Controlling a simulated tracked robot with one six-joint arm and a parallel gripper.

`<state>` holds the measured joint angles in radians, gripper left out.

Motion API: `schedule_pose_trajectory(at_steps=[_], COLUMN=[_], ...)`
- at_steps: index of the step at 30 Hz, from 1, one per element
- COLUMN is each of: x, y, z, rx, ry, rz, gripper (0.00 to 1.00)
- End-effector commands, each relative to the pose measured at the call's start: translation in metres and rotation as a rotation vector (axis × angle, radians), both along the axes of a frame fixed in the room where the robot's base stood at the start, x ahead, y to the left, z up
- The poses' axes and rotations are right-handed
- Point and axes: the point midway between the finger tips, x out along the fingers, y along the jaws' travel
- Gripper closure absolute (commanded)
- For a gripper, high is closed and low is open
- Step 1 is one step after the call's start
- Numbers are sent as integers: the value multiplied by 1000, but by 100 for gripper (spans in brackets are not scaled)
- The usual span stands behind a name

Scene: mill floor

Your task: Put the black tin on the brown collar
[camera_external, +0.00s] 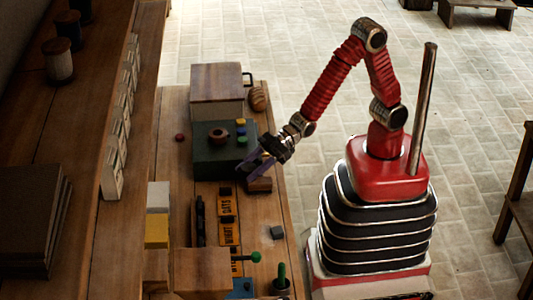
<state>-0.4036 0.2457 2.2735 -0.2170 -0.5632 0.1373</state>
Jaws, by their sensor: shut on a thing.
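My gripper (258,166) is over the right side of the workbench, pointing down and left with purple-grey fingers. It is shut on a small dark thing, apparently the black tin, mostly hidden by the fingers. A brown ring, which looks like the brown collar (218,134), lies on top of the dark green box (208,163), left of and beyond my gripper. The gripper and the ring are clearly apart. A brown block (260,185) shows just under the fingertips; I cannot tell whether they touch it.
Small blue, yellow and green pieces (241,131) lie beside the ring. A wooden box (217,88) and a loaf (258,98) stand beyond. Yellow lettered plates (228,205), a grey block (277,232) and a green-knobbed lever (256,257) lie nearer. A raised shelf (95,150) runs along the left.

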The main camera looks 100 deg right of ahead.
Motion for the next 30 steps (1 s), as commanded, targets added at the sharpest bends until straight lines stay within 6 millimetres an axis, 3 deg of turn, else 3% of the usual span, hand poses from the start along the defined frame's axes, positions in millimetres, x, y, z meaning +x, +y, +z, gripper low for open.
schedule_pose_trajectory(at_steps=[3,12,30], x=[21,58,97], y=[-32,-98,-209], z=[14,47,103], rx=[0,-1,-1], ry=[-6,-5,-4], rz=[-39,-82,-122], gripper=[82,82,82])
